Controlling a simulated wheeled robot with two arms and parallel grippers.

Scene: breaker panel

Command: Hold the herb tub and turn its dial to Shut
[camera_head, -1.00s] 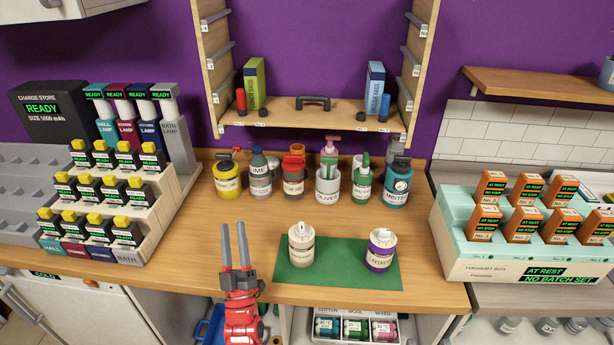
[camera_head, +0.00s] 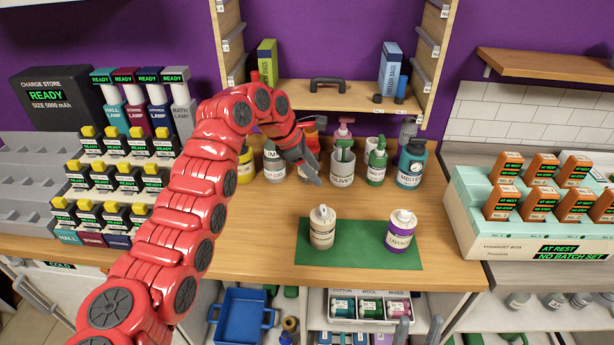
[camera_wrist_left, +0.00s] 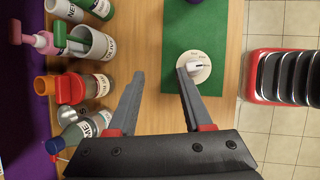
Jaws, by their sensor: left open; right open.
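Two tubs with dial tops stand upright on a green mat (camera_head: 350,258). One is cream-white (camera_head: 322,228), its label too small to read; the other is purple and white, labelled Lavender (camera_head: 400,232). I cannot tell for sure which is the herb tub. My left gripper (camera_head: 312,168) is open and empty, up and behind the cream tub, in front of the back row of bottles. In the left wrist view the open fingers (camera_wrist_left: 161,73) point at the mat's edge, and the cream tub's round top with its pale dial (camera_wrist_left: 194,67) shows by the right fingertip. My right gripper is not in view.
A back row holds several bottles and pots, including a white Olives pot (camera_head: 342,170) and a teal Mister bottle (camera_head: 411,165). Lamp and charger racks (camera_head: 110,190) stand left, a yoghurt box (camera_head: 530,235) right. The wooden counter (camera_head: 250,235) is clear left of the mat.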

